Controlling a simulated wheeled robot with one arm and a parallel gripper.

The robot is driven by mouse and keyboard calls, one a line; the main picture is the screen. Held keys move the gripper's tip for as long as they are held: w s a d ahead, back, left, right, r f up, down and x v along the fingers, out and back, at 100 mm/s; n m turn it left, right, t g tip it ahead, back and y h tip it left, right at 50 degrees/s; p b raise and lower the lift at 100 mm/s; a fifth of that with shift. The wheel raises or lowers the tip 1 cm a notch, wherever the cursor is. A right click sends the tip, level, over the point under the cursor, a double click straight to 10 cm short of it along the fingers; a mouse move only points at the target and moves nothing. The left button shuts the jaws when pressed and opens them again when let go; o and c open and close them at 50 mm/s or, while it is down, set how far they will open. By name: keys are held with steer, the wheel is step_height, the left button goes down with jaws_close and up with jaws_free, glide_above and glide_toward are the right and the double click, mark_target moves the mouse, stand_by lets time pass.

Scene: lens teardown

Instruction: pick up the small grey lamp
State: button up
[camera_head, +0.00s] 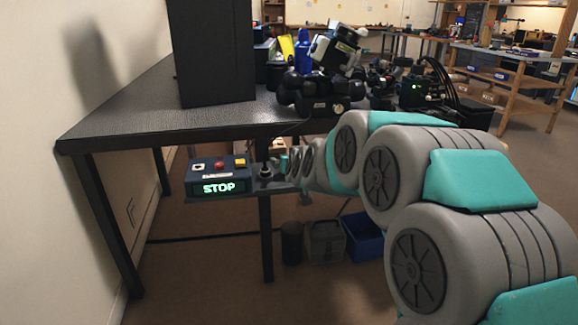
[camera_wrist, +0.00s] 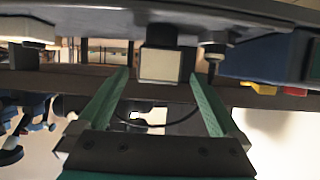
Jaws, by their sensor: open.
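The small grey lamp, as I take it, is a dark grey block with a pale square face (camera_wrist: 160,64). In the wrist view, which looks upside down, it hangs from the shelf at the top centre. My gripper (camera_wrist: 159,78) is open, with its two green fingers on either side of the lamp in the picture. I see gaps on both sides, and no contact shows. I cannot tell how deep the lamp sits between the fingers. In the head view, my arm reaches to the small shelf and hides most of that spot.
A blue control box with a lit STOP sign (camera_head: 220,178) stands left of a small black knob (camera_head: 265,172); the knob (camera_wrist: 213,46) is close to the lamp. Another pale-faced block (camera_wrist: 28,30) is on the other side. The dark table (camera_head: 130,115) is above and behind. Bins stand on the floor.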

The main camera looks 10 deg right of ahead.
steer(key=shift+x, duration=2.85)
steer(key=shift+f, duration=0.1)
jaws_close()
